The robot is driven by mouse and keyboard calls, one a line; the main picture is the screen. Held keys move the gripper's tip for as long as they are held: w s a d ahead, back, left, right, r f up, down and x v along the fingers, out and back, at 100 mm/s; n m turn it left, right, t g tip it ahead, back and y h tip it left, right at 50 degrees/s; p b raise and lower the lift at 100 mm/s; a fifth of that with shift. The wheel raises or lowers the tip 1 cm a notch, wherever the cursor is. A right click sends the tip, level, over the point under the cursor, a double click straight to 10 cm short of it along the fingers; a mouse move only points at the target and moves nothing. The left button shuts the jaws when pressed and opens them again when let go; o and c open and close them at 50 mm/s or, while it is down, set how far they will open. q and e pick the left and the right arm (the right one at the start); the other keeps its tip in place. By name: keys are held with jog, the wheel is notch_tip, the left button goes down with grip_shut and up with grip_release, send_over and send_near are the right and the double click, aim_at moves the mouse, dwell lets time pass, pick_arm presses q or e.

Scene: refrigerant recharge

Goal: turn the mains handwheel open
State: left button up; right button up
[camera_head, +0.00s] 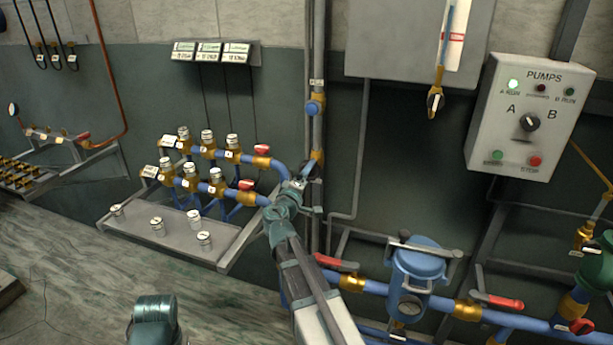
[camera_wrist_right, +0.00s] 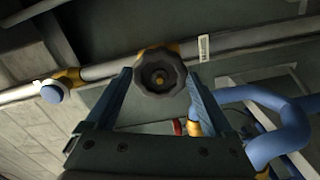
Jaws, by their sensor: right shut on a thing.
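In the head view my right gripper (camera_head: 301,186) is at the vertical pipe (camera_head: 318,130), below a brass fitting, and the arm and gripper mostly hide the wheel. Only part of my left arm shows at the bottom left of the head view; its gripper is out of the picture.
A blue round knob (camera_head: 313,108) is higher on the same pipe. A manifold (camera_head: 205,170) with several white-capped valves stands close on the left. A blue filter housing (camera_head: 416,272) and red-levered pipes lie to the lower right. The PUMPS panel (camera_head: 529,117) hangs at right.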

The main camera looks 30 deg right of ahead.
jog(key=shift+s+a, duration=0.1)
jog(key=n, duration=0.4)
jog(key=shift+n, duration=0.3)
jog(key=o, duration=1.3)
jog(key=v, duration=0.6)
jog(key=shift+s+a, duration=0.25)
jog(key=shift+a, duration=0.05)
